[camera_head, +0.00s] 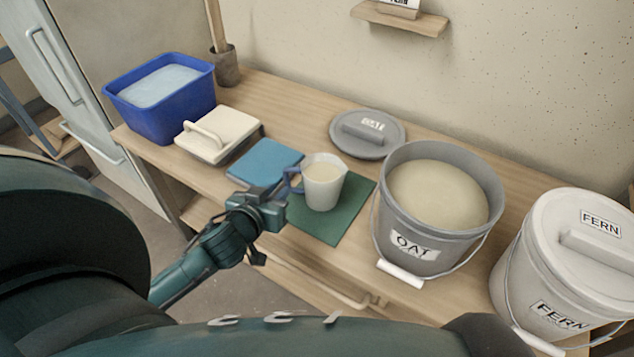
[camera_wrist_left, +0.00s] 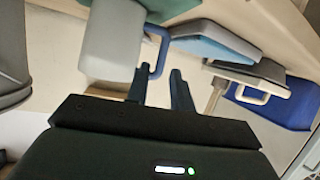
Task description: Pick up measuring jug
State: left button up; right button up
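The measuring jug (camera_head: 324,190) is a pale, cloudy vessel with a blue handle, holding cream liquid. It stands upright on a dark green mat (camera_head: 345,222) on the wooden bench. In the left wrist view the jug (camera_wrist_left: 112,42) is at upper left, its blue handle (camera_wrist_left: 160,50) pointing right. My left gripper (camera_head: 276,203) is beside the jug on the handle side. In the left wrist view its two fingers (camera_wrist_left: 159,78) are apart, with the handle just beyond or partly between the tips; I cannot tell whether they touch. My right gripper is not in view.
A grey OAT bucket (camera_head: 425,248) stands right of the jug, its lid (camera_head: 368,134) behind. A white FERN bucket (camera_head: 560,270) is at far right.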

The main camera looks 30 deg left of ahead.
aim_at(286, 180)
pick_arm(q)
jog(key=x, duration=0.7)
jog(key=shift+w+a+b, duration=0.15)
jog(key=shift+w+b, duration=0.15)
grip_shut()
dwell(0.4)
dwell(0.7)
jog(key=shift+r, duration=0.1)
